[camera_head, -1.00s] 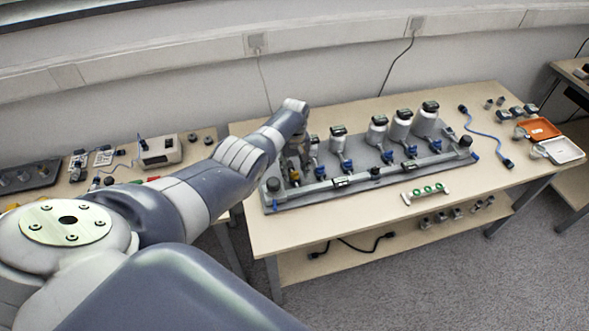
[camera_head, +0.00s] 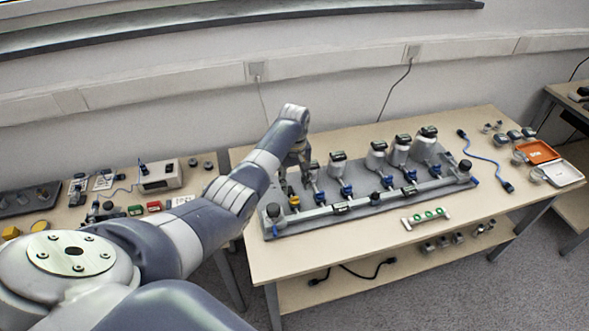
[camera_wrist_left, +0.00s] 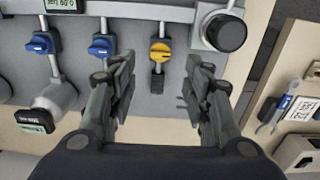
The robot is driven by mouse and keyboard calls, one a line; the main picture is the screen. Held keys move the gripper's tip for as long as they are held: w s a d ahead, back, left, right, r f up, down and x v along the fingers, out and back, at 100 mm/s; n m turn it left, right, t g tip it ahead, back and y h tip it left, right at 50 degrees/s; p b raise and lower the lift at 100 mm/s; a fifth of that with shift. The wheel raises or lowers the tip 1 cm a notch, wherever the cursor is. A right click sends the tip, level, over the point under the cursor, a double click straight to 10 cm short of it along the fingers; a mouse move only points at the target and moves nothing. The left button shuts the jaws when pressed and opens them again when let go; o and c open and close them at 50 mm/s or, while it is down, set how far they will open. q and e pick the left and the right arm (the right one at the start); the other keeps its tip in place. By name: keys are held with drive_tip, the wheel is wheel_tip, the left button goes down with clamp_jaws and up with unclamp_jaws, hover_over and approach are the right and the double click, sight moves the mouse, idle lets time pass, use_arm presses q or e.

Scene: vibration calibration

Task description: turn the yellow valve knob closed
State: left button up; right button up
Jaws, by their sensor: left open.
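The yellow valve knob (camera_wrist_left: 160,51) sits on a short vertical pipe of the grey rig in the left wrist view. It also shows small at the rig's left end in the head view (camera_head: 294,201). My left gripper (camera_wrist_left: 163,78) is open and empty, with its two fingers spread to the left and right below the knob in the wrist picture. The knob lies between the finger lines, slightly beyond the tips, and no contact shows. In the head view my left gripper (camera_head: 292,180) hangs over the rig's left end, partly hidden by its wrist. My right gripper is not in view.
Blue valve knobs (camera_wrist_left: 103,46) stand beside the yellow one. A black round knob (camera_wrist_left: 226,32) is at the rig's corner, close to one finger. White canisters (camera_head: 377,155) stand along the rig. A green-dotted level (camera_head: 425,217) lies on the table's front.

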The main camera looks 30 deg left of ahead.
use_arm(q)
wheel_tip(320, 180, up, 5)
drive_tip(key=shift+r, duration=0.1)
idle(0.7)
